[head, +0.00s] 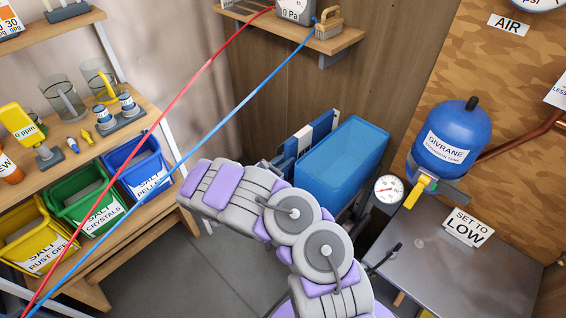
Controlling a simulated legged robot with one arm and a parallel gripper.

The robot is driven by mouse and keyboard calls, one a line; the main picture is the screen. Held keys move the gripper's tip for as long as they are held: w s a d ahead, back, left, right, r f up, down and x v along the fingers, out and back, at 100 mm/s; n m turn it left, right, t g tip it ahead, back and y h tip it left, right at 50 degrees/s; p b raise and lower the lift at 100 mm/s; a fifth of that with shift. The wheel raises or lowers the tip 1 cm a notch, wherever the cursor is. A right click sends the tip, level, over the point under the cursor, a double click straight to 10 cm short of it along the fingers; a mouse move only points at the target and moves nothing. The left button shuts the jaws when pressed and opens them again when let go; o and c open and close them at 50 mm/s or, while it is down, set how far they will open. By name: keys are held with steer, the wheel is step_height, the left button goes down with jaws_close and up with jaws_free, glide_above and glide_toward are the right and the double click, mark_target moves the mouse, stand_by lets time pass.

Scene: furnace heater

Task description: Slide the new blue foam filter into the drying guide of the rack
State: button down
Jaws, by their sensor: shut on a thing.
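I cannot pick out the blue foam filter for sure. A large blue box-like block (342,160) stands behind my arm, right of the middle in the head view. A blue-and-white striped panel (325,126) stands upright just behind its left side. I cannot tell whether either is the filter or part of the rack, and no drying guide can be made out. My grey and lilac arm rises from the bottom and bends to the left, covering the lower left of the block. My gripper's fingers do not show.
Red and blue hoses (208,132) cross diagonally in front of the left shelves. Yellow, green (85,198) and blue salt bins sit at left. At right are a round gauge (387,189), a blue GIVRANE tank (452,140) and a grey metal top (460,275). Bare floor shows at lower middle.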

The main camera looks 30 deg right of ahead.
steer(key=shift+d, duration=0.15)
steer(key=c, duration=0.9)
jaws_free()
steer(key=p+v, duration=0.4)
steer(key=v, duration=1.3)
steer(key=shift+a+p, duration=0.3)
